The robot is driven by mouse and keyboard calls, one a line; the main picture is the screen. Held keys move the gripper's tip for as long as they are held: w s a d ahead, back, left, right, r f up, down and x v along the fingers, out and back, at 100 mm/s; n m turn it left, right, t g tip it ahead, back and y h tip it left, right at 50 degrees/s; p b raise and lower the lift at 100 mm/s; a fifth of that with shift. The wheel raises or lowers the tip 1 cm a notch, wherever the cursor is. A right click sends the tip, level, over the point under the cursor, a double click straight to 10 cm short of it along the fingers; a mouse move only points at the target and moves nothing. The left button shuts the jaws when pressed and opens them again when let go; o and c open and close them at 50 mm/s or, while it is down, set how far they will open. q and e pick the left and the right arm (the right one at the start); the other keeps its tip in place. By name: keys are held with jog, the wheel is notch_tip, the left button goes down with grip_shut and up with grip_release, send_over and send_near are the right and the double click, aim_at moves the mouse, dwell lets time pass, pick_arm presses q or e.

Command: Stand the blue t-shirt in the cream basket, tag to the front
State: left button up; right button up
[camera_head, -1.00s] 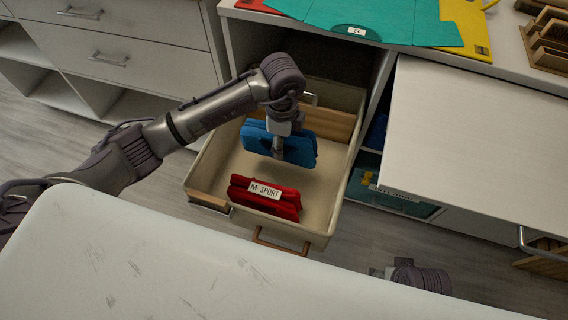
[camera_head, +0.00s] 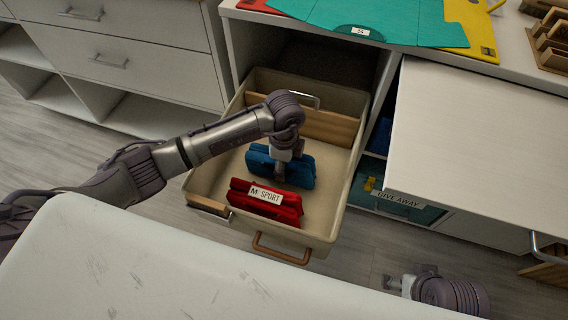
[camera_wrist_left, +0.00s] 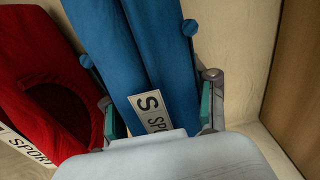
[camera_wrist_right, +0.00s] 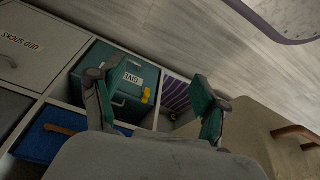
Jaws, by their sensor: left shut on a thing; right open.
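The cream basket (camera_head: 338,190) is open in front of the shelving. The folded blue t-shirt (camera_head: 299,172) stands roughly upright inside it, behind the red t-shirt (camera_head: 287,211). My left gripper (camera_head: 280,168) is shut on the blue t-shirt from above. In the left wrist view the blue t-shirt (camera_wrist_left: 165,60) is between the fingers, and its white tag (camera_wrist_left: 151,110) reads "S SPO", partly hidden by the gripper. In the head view that tag is hidden. I cannot tell whether the shirt touches the basket floor. My right gripper (camera_head: 393,283) is open and empty, outside the basket.
The red t-shirt's tag (camera_head: 265,195) reads "M SPORT". A wooden divider (camera_head: 330,127) crosses the basket behind the blue shirt, with free floor between. A white panel (camera_head: 480,140) lies right of the basket. A teal "GIVE AWAY" bin (camera_head: 400,205) is below it. A white surface (camera_head: 200,270) is in front.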

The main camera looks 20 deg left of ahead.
pick_arm(q)
jog(key=o, duration=1.4)
jog(key=shift+f, duration=0.1)
jog(key=shift+c, duration=0.2)
pick_arm(e)
jog(key=shift+r, duration=0.15)
pick_arm(q)
jog(key=shift+r, duration=0.4)
notch_tip(320, 180, up, 12)
jog(key=p, duration=0.2)
jog(key=shift+f+p, duration=0.2)
jog(key=shift+p, duration=0.15)
pick_arm(e)
jog(key=s+x, duration=0.1)
jog(key=x, duration=0.8)
jog(key=shift+s+f, duration=0.3)
jog(key=shift+f, duration=0.25)
